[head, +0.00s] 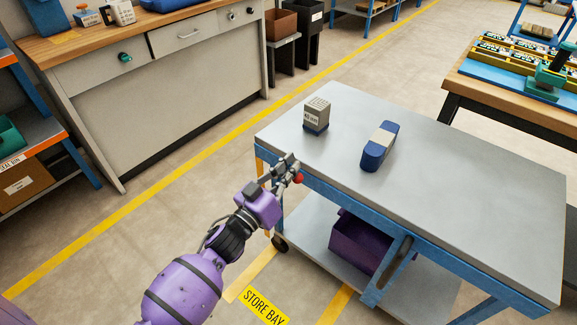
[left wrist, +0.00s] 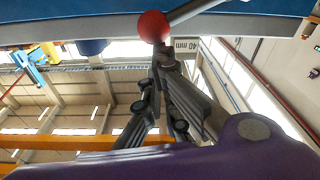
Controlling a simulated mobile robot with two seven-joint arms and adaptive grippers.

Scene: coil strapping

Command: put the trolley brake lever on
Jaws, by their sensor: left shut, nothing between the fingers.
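The trolley (head: 450,190) has a grey top and a blue frame. Its brake lever ends in a red ball knob (head: 299,178) at the near left of the frame, just under the top's edge. In the left wrist view the red knob (left wrist: 153,26) sits on a grey rod (left wrist: 196,10) running up to the right. My left gripper (head: 289,163) is shut and empty, its fingertips right beside the knob. In the left wrist view the fingertips (left wrist: 163,56) meet the knob's lower edge; I cannot tell whether they touch. The lever's rod is mostly hidden in the head view. My right gripper is out of view.
On the trolley top stand a grey box labelled 40 mm (head: 317,113) and a blue block with a pale band (head: 380,146). A purple crate (head: 358,240) is on the lower shelf. A workbench (head: 160,75) stands back left; a wooden table (head: 500,100) stands right.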

